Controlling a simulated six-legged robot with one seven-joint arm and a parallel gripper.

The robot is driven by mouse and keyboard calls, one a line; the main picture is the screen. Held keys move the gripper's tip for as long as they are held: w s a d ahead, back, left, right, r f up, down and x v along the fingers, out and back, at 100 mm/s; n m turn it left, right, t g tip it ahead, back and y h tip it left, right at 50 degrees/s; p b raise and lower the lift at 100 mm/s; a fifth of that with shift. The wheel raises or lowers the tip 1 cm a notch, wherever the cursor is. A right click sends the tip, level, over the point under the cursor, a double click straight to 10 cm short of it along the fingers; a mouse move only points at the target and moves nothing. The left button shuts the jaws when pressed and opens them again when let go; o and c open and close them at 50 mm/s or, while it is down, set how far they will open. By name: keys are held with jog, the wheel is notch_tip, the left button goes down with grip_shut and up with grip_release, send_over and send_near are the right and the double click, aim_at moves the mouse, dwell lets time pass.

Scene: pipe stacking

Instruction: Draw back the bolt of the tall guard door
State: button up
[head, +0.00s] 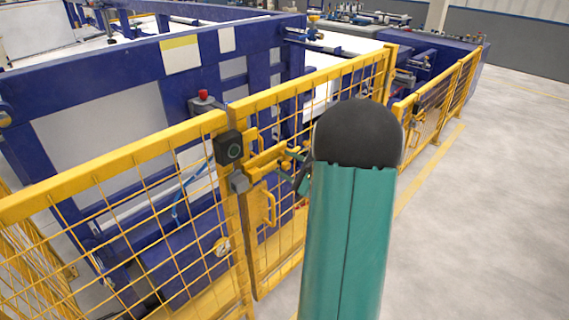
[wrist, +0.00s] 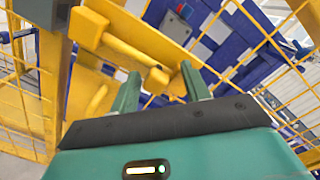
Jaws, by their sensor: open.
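The tall guard door (head: 325,78) is a yellow frame with yellow mesh, standing upright in the fence. The yellow bolt (head: 268,157) lies across the door's edge beside a dark grey box; in the wrist view the bolt's knob (wrist: 157,80) shows just ahead of my fingers. A yellow pull handle (head: 267,205) is below it. My gripper (head: 293,172) is at the bolt in the head view, partly hidden behind my own teal arm. In the wrist view my gripper (wrist: 160,88) is open, its two green fingers apart on either side of the knob's near side. Contact cannot be told.
A black switch box (head: 229,147) and a grey block (head: 240,181) sit on the post beside the bolt. A fixed mesh panel (head: 130,215) runs to the left. Blue machinery (head: 110,120) stands behind the fence. The grey floor (head: 490,190) at right is clear.

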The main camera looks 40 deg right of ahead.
jog(key=s, duration=1.2)
jog(key=shift+s+d, duration=0.2)
jog(key=shift+d, duration=0.25)
jog(key=w+a+r+n+g+y, duration=0.2)
jog(key=a+n+g+y, duration=0.25)
jog(key=a, duration=0.75)
jog(key=w+a+r+n+g+y, duration=0.2)
jog(key=w+a+n+g+y, duration=0.3)
jog(key=a, duration=0.7)
jog(key=s+a+r+n+g+h, duration=0.3)
jog(key=s+a+n+h, duration=0.7)
jog(key=a+n, duration=0.4)
jog(key=s+n, duration=0.1)
jog(key=n, duration=0.1)
jog(key=shift+s+r+n+h, duration=0.15)
jog(key=shift+r+n+h, duration=0.15)
jog(key=shift+n+h, duration=0.05)
